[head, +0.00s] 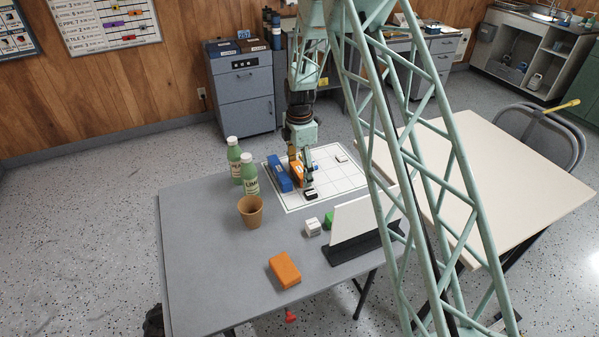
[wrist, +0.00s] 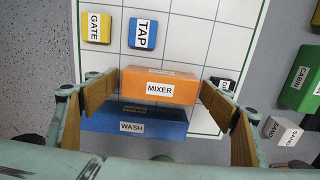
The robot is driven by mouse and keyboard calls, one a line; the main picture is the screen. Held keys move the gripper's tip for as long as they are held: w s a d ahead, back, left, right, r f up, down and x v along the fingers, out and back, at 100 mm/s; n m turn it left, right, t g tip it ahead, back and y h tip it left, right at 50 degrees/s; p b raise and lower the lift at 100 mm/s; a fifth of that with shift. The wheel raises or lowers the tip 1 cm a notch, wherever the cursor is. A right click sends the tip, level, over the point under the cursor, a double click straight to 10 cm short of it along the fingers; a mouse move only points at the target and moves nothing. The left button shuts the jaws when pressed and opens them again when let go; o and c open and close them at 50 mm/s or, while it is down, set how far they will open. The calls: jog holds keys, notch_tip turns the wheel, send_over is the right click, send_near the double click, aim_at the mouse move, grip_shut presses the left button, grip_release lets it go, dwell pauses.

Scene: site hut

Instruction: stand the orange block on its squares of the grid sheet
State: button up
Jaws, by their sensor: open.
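An orange block (wrist: 160,88) labelled MIXER stands on the grid sheet (wrist: 180,50), close beside a longer blue block (wrist: 135,122) labelled WASH. In the head view the orange block (head: 296,171) is partly covered by my gripper (head: 302,168). My gripper (wrist: 158,84) is open, with one finger at each end of the orange block and small gaps showing. Whether the orange block's base lines up exactly with the grid squares is hidden. A second orange block (head: 285,271) lies on the grey table off the sheet, near the front edge.
On the sheet are a yellow GATE block (wrist: 97,28), a blue TAP block (wrist: 142,33) and a black block (wrist: 223,83) by the right finger. A white board (head: 362,220), green block (head: 328,219), white block (head: 312,228), paper cup (head: 251,211) and two bottles (head: 249,173) stand around it.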

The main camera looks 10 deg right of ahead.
aim_at(299, 169)
notch_tip(299, 169, up, 12)
jog(key=p, duration=0.2)
dwell(0.5)
dwell(0.8)
